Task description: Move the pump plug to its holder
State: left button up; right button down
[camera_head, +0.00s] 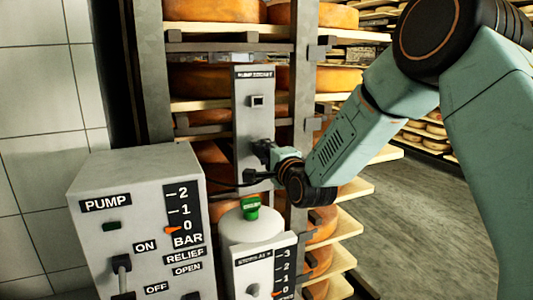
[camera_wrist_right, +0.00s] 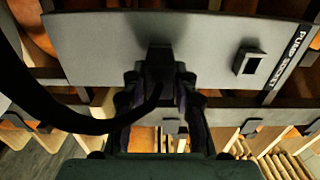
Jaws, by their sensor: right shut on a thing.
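My right gripper (camera_head: 264,153) is at the lower part of the upright grey panel (camera_head: 243,125), below its square socket opening (camera_head: 257,101). In the right wrist view the gripper (camera_wrist_right: 160,90) is shut on the black pump plug (camera_wrist_right: 160,62). The plug is in front of the panel (camera_wrist_right: 110,48), to the left of the socket opening (camera_wrist_right: 250,62). A thick black cable (camera_wrist_right: 60,122) curves away from it to the left. Whether the plug touches the panel or sits in a holder there is hidden. My left gripper is in neither view.
A grey pump box (camera_head: 140,185) with switches and a bar scale stands at the left. A white canister (camera_head: 250,226) with a green knob stands below my right gripper. Shelves of cheese wheels (camera_head: 215,78) are behind the panel. Open floor (camera_head: 425,210) lies at the right.

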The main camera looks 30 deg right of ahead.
jog(key=c, duration=1)
grip_release()
jog(key=shift+s, duration=0.1)
jog(key=s, duration=1.1)
jog(key=shift+s+a, duration=0.35)
jog(key=shift+s, duration=0.05)
